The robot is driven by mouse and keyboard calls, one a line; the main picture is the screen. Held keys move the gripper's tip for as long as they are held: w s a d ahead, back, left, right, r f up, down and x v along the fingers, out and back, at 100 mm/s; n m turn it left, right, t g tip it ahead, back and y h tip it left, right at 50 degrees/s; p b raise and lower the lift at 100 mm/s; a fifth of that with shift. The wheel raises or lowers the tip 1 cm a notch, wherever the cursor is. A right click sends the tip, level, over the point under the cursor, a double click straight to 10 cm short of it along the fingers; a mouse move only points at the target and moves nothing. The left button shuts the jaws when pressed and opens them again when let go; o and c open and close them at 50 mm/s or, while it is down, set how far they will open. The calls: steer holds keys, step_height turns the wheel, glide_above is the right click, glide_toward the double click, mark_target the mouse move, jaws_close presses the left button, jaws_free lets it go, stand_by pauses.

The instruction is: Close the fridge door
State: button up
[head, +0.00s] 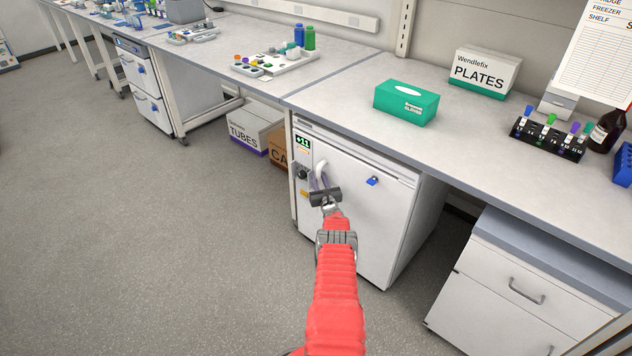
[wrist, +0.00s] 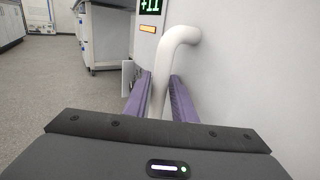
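The fridge (head: 385,225) stands under the bench, with a white door and a green +11 display (head: 303,142) at its upper left. Its door looks flush or nearly so; I cannot tell whether a small gap is left. The white curved door handle (head: 321,169) is at the door's left side, and it also shows in the wrist view (wrist: 178,36). My gripper (head: 320,184) is at the handle, its purple fingers (wrist: 161,90) on either side of it and close against it. The lower part of the handle is hidden by my gripper.
A box marked TUBES (head: 252,130) and a brown box (head: 279,148) stand on the floor left of the fridge. A drawer cabinet (head: 510,290) stands to the right. The grey floor (head: 180,240) at left is clear. The bench top (head: 340,85) overhangs the fridge.

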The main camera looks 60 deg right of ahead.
steer(key=shift+s+f, duration=0.35)
steer(key=shift+s, duration=0.25)
steer(key=shift+r+v, duration=0.2)
steer(key=shift+v, duration=2.1)
steer(key=v, duration=0.8)
steer(key=shift+w+a, duration=0.15)
steer(key=shift+a, duration=0.25)
